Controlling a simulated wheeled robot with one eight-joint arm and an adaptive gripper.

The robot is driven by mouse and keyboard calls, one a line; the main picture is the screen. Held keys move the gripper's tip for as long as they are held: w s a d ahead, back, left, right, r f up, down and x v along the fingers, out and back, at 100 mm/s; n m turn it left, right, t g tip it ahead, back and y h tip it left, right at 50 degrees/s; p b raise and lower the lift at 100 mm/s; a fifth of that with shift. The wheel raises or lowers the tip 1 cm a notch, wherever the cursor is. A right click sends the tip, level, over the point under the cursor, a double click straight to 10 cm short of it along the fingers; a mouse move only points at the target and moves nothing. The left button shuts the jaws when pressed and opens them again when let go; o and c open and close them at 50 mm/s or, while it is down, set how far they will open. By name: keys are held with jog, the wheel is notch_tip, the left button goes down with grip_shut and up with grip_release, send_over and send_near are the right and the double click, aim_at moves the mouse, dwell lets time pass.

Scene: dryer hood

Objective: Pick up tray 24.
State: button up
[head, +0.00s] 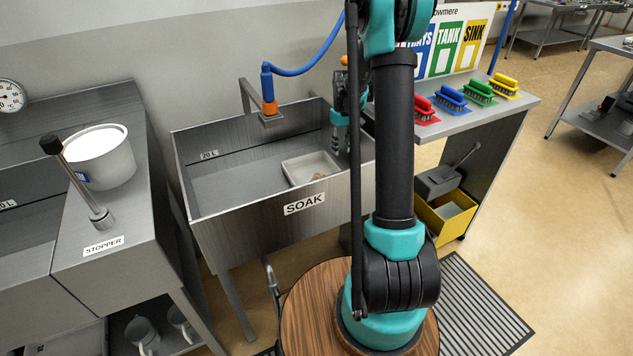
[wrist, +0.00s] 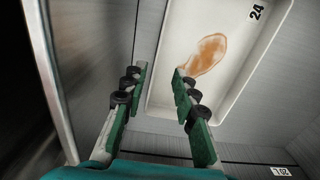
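Tray 24 is a shallow cream tray (head: 308,165) lying in the sink marked SOAK (head: 250,200). In the wrist view the tray (wrist: 220,95) shows the number 24 near a corner and a brown-orange stain on its floor. My gripper (wrist: 159,72) is open, its two green fingers apart with nothing held. In the picture one long rim of the tray passes between the fingertips; I cannot tell how far above it they are. In the head view my gripper (head: 341,138) is at the tray's right end, partly hidden by my arm.
The sink walls enclose the tray. A counter with a white pot (head: 100,160) and a stopper lever (head: 80,185) stands left. Coloured brushes (head: 451,97) line the right shelf.

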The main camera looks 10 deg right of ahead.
jog(key=f, duration=0.6)
jog(key=shift+w+d+f, duration=0.1)
jog(key=shift+d+f, duration=0.2)
jog(key=shift+f, duration=0.05)
jog(key=shift+w+a+f, duration=0.1)
jog(key=shift+f, duration=1.3)
jog(key=shift+w+f, duration=0.1)
jog(key=shift+f, duration=1.25)
jog(key=shift+c, duration=0.2)
grip_shut()
